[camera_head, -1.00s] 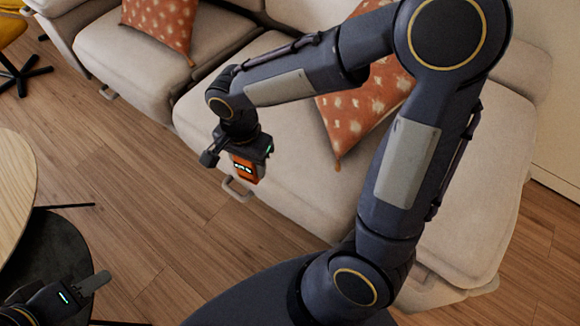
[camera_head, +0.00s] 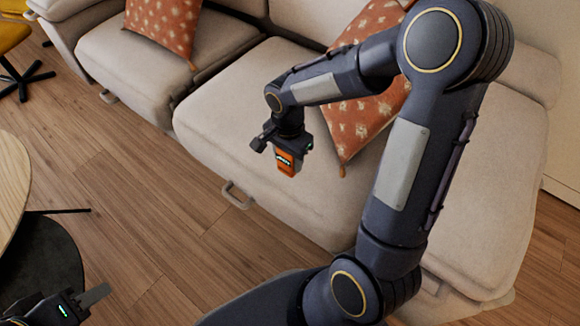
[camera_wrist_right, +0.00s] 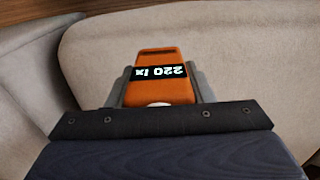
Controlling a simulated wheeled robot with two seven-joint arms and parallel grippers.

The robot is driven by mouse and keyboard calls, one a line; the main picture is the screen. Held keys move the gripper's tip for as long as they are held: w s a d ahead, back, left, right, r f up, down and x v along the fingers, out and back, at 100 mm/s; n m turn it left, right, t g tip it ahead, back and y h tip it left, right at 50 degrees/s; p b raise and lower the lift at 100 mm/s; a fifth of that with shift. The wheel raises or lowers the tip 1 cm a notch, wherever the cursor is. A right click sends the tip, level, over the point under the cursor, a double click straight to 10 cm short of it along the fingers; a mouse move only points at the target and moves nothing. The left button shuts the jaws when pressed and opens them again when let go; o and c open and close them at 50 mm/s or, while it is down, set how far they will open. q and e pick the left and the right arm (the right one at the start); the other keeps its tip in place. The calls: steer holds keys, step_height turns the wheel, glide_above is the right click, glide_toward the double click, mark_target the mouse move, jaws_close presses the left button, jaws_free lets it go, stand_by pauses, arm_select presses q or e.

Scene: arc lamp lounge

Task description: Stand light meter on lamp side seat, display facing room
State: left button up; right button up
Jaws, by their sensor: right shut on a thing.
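The light meter (camera_head: 286,161) is a small orange block with a dark display. My right gripper (camera_head: 289,150) is shut on it and holds it above the sofa seat (camera_head: 230,110) near its front edge. In the right wrist view the light meter (camera_wrist_right: 160,88) sits between the fingers, its display reading "220 lx" upside down. In the head view the display faces the camera. I cannot tell the exact gap between meter and seat. My left gripper (camera_head: 85,305) is at the bottom left, partly cut off, away from the sofa; its jaw opening is unclear.
Patterned orange cushions lean on the sofa, one (camera_head: 355,130) behind my right gripper and one (camera_head: 165,28) on the seat further left. A round wooden table (camera_head: 12,185) stands at the left edge. Wood floor (camera_head: 140,190) lies open between. No lamp shows.

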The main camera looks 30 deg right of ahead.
mark_target(290, 166)
steer(key=shift+w+d+f, duration=0.1)
steer(key=shift+d+f, duration=0.05)
steer(key=shift+f, duration=0.1)
steer(key=f, duration=0.1)
steer(key=f+b, duration=0.1)
steer(key=f, duration=0.1)
steer(key=shift+w+d+f+b, duration=0.1)
steer(key=shift+d+f+b, duration=0.15)
steer(key=shift+f+b, duration=0.05)
steer(key=shift+f, duration=0.2)
steer(key=o, duration=1.1)
steer(key=shift+r, duration=0.1)
steer(key=shift+c, duration=0.2)
